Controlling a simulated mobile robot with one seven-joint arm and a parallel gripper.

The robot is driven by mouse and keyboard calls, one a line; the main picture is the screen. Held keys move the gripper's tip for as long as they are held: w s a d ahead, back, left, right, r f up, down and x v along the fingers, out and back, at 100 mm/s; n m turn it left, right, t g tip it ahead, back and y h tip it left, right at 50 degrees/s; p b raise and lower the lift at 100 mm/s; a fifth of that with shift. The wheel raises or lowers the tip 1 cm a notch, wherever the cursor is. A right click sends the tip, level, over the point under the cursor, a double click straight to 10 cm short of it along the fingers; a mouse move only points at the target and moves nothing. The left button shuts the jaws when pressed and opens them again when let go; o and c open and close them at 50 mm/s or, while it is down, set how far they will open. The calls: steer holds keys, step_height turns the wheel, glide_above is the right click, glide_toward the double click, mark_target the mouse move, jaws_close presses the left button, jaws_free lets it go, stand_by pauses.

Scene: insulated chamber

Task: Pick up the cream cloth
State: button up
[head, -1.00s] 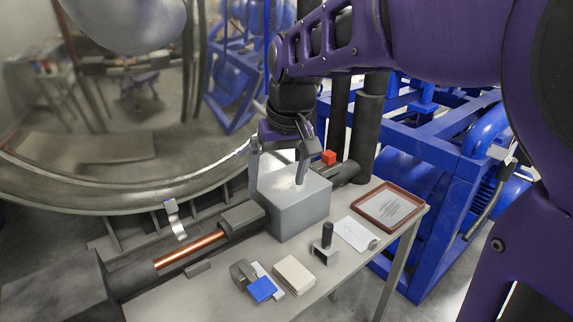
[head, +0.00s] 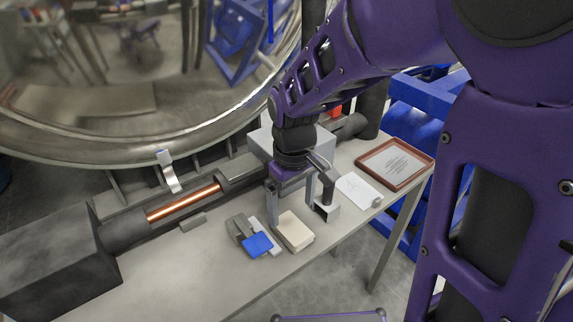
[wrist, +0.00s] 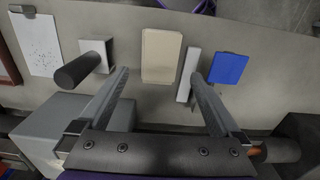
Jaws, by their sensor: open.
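The cream cloth (head: 295,231) is a folded, flat rectangular block lying on the grey table near its front edge. In the wrist view the cream cloth (wrist: 161,56) lies beyond the fingertips, in line with the gap between them. My gripper (head: 297,205) is open and empty, fingers pointing down, above and just behind the cloth in the head view. Its two fingers also show in the wrist view (wrist: 160,75), spread apart. The cloth looks untouched; the exact height of the fingers above it is hard to tell.
A blue block (head: 257,245) and a thin white piece (wrist: 189,76) lie close on one side of the cloth. A dark cylinder on a pale bracket (wrist: 84,68) stands on the other side. A grey box (wrist: 70,125), paper (head: 358,190) and framed sheet (head: 395,162) are nearby.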

mark_target(294, 227)
step_height(294, 227, down, 6)
steer(key=shift+s+d+r+b, duration=0.1)
steer(key=shift+s+d+b, duration=0.05)
steer(key=shift+b, duration=0.55)
steer(key=c, duration=1.3)
step_height(294, 227, up, 10)
steer(key=shift+r+p, duration=0.1)
steer(key=shift+p, duration=1.05)
steer(key=o, duration=0.9)
steer(key=shift+c, duration=0.2)
steer(key=c, duration=0.7)
